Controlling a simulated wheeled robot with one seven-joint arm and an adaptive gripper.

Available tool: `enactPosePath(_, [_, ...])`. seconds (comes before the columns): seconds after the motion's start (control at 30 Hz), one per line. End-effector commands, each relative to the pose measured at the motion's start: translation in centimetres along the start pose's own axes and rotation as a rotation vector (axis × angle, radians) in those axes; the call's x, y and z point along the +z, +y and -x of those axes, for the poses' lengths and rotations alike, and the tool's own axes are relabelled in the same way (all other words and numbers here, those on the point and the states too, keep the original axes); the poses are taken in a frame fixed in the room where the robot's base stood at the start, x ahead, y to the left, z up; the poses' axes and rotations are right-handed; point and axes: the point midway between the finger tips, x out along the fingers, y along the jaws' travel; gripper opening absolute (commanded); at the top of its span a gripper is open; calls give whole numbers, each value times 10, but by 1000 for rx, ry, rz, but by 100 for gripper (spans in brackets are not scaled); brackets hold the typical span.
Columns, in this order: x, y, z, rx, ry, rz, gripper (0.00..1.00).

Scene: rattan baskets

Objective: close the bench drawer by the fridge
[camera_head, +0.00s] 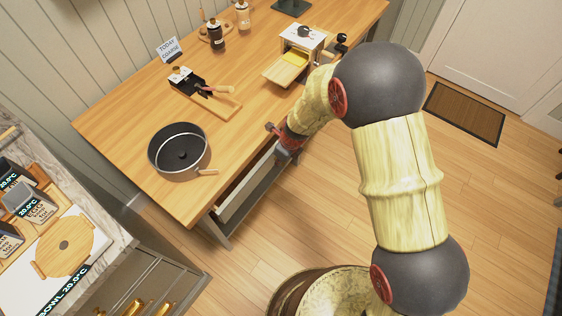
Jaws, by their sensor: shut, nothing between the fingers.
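The wooden bench (130,125) has a drawer (246,181) under its front edge. The drawer's pale edge stands out from the bench, with a dark gap behind it, so it looks partly open. My gripper (279,143) is at the far right end of the drawer, close to the bench's front edge. Its fingers are shut with nothing seen between them. I cannot tell whether it touches the drawer front. My arm hides the bench's front to the right of the gripper. No fridge can be made out in this view.
A marble-edged counter (100,240) is at lower left. The wooden floor (310,215) before the bench is clear.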

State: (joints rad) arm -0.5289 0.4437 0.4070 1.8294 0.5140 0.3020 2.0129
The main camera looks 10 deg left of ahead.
Motion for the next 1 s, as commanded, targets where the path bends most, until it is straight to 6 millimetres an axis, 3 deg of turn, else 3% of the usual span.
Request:
enactPosePath(0.17, [3, 0, 1, 1, 0, 1, 0])
enactPosePath(0.6, [44, 0, -8, 0, 0, 2, 0])
enactPosePath(1.0, [46, 0, -12, 0, 0, 1, 0])
